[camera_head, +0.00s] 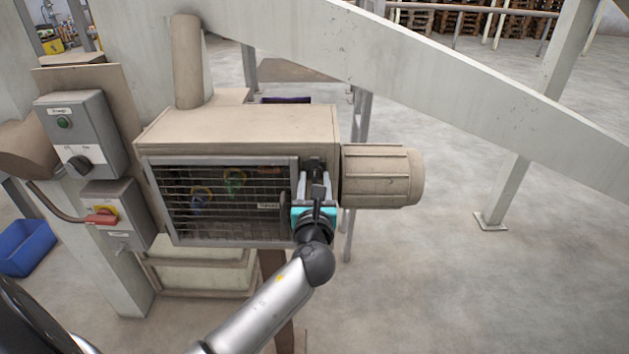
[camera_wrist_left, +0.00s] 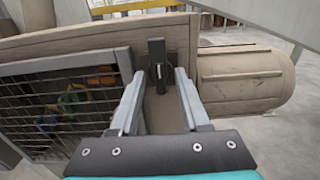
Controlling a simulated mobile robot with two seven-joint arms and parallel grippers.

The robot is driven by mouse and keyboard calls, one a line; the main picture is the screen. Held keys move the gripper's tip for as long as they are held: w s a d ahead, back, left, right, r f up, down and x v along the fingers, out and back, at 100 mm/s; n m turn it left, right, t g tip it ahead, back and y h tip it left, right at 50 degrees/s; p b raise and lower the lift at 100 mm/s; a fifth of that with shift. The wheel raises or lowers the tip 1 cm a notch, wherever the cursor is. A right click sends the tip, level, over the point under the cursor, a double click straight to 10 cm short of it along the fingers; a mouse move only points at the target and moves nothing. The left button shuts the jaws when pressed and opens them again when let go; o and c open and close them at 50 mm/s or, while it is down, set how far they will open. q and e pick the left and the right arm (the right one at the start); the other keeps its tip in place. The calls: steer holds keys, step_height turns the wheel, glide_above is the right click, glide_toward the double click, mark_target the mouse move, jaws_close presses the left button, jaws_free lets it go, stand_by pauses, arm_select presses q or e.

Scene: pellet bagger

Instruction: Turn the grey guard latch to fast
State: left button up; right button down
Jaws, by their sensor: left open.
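The guard latch (camera_wrist_left: 157,50) is a small dark grey upright piece at the right edge of the mesh guard (camera_wrist_left: 55,102), on the beige machine housing. In the head view the latch (camera_head: 315,165) is partly hidden behind my left gripper. My left gripper (camera_head: 315,180) is open in front of it, with one finger on each side. In the left wrist view the gripper (camera_wrist_left: 160,76) points at the latch, which shows in the gap between the fingertips. I see no clear contact. My right gripper is not in view.
A round beige motor (camera_head: 382,175) sticks out just right of the latch. A sloping grey beam (camera_head: 420,70) crosses above. Control boxes with a black knob (camera_head: 78,163) and a red switch (camera_head: 102,216) stand left. A blue bin (camera_head: 27,246) is on the floor.

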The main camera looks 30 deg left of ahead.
arm_select(q)
jaws_close()
stand_by(0.4)
